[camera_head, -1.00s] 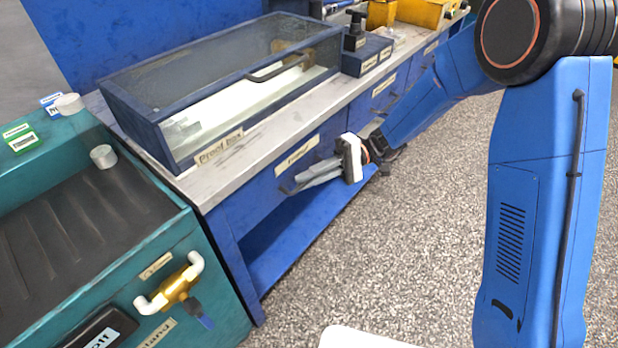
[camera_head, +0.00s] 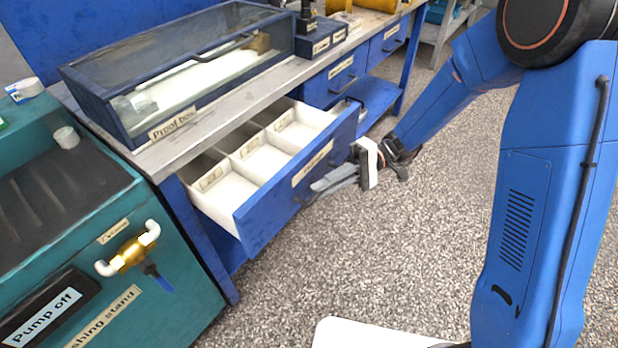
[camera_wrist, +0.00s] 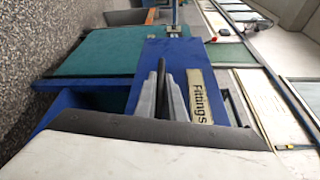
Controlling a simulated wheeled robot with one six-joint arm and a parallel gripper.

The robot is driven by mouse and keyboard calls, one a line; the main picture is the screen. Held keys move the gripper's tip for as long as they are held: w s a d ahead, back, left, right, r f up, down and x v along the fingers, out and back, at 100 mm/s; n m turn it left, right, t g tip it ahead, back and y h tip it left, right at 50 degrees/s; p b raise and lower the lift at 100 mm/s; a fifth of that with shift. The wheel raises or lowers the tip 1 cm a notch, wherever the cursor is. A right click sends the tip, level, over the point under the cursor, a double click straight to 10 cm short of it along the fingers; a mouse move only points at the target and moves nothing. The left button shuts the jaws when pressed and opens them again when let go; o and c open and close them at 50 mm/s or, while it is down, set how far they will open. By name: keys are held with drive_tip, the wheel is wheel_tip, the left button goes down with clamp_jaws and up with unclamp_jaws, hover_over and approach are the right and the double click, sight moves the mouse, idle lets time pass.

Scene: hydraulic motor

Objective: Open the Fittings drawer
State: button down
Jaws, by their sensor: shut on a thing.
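The Fittings drawer (camera_head: 262,213) is blue and stands pulled well out from under the bench top in the head view. Its white inside is split into compartments with small labels. The label reading "Fittings" (camera_wrist: 200,97) is legible on its front in the wrist view. My gripper (camera_head: 320,187) is at the middle of the drawer front, its grey fingers shut on the dark drawer handle (camera_wrist: 161,72). The fingers hide most of the handle.
A glass-topped proof box (camera_head: 180,80) stands on the bench above the drawer. A teal washing stand (camera_head: 150,315) with a brass valve is close on the left. More closed drawers (camera_head: 343,75) lie farther right. The speckled floor (camera_head: 400,240) in front is clear.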

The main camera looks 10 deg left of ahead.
drive_tip(key=shift+s+d, duration=0.3)
drive_tip(key=shift+d, duration=0.4)
drive_tip(key=shift+s+d, duration=0.25)
drive_tip(key=shift+d, duration=0.45)
drive_tip(key=c, duration=1.8)
unclamp_jaws()
drive_tip(key=shift+c, duration=0.2)
drive_tip(key=shift+w, duration=0.1)
drive_tip(key=v, duration=1.7)
drive_tip(key=shift+w+d, duration=0.1)
drive_tip(key=s+d+r+m+t+h, duration=0.3)
drive_tip(key=s+d+t+h, duration=0.3)
drive_tip(key=s+d+t, duration=0.2)
drive_tip(key=s+d+r+m+t+h, duration=0.3)
drive_tip(key=s+d+r+t+h, duration=0.2)
drive_tip(key=s+d, duration=0.8)
drive_tip(key=d+t+h, duration=0.1)
drive_tip(key=t, duration=0.2)
drive_tip(key=shift+d+m+t, duration=0.15)
drive_tip(key=shift+m+t, duration=0.25)
